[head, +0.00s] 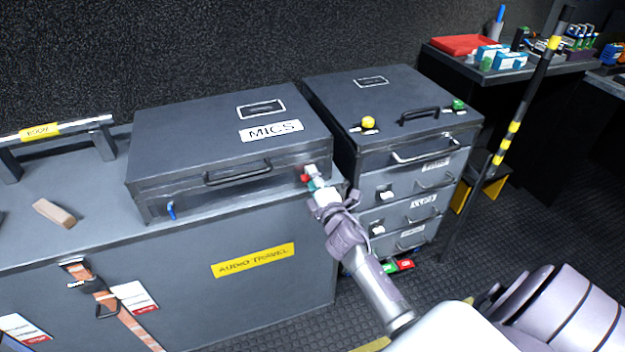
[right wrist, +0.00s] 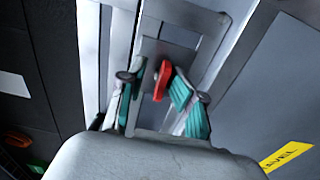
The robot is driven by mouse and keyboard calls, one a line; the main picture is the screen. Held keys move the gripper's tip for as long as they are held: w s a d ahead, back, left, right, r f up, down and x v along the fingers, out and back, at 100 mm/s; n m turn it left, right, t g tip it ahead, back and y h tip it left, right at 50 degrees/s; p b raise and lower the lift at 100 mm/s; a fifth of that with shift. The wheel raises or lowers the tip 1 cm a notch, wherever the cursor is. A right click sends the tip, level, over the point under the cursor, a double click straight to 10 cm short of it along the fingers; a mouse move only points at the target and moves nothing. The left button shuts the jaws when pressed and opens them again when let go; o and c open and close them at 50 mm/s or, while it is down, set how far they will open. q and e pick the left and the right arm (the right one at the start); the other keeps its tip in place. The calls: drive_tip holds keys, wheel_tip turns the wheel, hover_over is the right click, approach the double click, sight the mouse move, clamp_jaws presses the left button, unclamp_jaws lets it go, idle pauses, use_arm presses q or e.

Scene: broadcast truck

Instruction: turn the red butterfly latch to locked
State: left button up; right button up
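The red butterfly latch (head: 306,177) is on the front right of the dark MICS case (head: 228,128). In the right wrist view the red latch (right wrist: 162,80) stands out from a grey plate, its long side nearly upright in the picture and slightly tilted. My right gripper (head: 313,184) is at the latch. Its teal finger pads in the right wrist view (right wrist: 158,95) are apart, one on each side of the latch. A gap shows on the left; the right pad is very close, and I cannot tell if it touches. My left gripper is not in view.
A blue latch (head: 171,211) is on the case's front left. The case sits on a grey AUDIO TRAVEL trunk (head: 230,290). A drawer case (head: 415,135) with a yellow knob stands close on the right. A striped pole (head: 508,140) stands farther right.

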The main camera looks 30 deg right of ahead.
drive_tip(key=v, duration=1.2)
drive_tip(key=shift+f, duration=0.15)
drive_tip(key=s+a+f+m+g+y+p, duration=0.1)
drive_tip(key=s+a+f+m+g, duration=0.2)
drive_tip(key=f, duration=0.7)
drive_tip(key=s+a+f+m+g+y+p, duration=0.15)
drive_tip(key=s+f, duration=0.35)
drive_tip(key=f, duration=0.6)
drive_tip(key=s+a+f+m+g+y, duration=0.1)
drive_tip(key=s+a+f+m+g, duration=0.2)
drive_tip(key=f, duration=0.7)
drive_tip(key=s+a+f+m+g+p, duration=0.1)
drive_tip(key=s+f+g, duration=0.3)
drive_tip(key=s, duration=1.1)
drive_tip(key=s+a+f+m+g+p, duration=0.1)
drive_tip(key=s+a+f+m+g, duration=0.2)
drive_tip(key=s+f, duration=0.8)
drive_tip(key=s+m+g+y, duration=0.1)
drive_tip(key=s+g, duration=0.1)
drive_tip(key=s, duration=0.2)
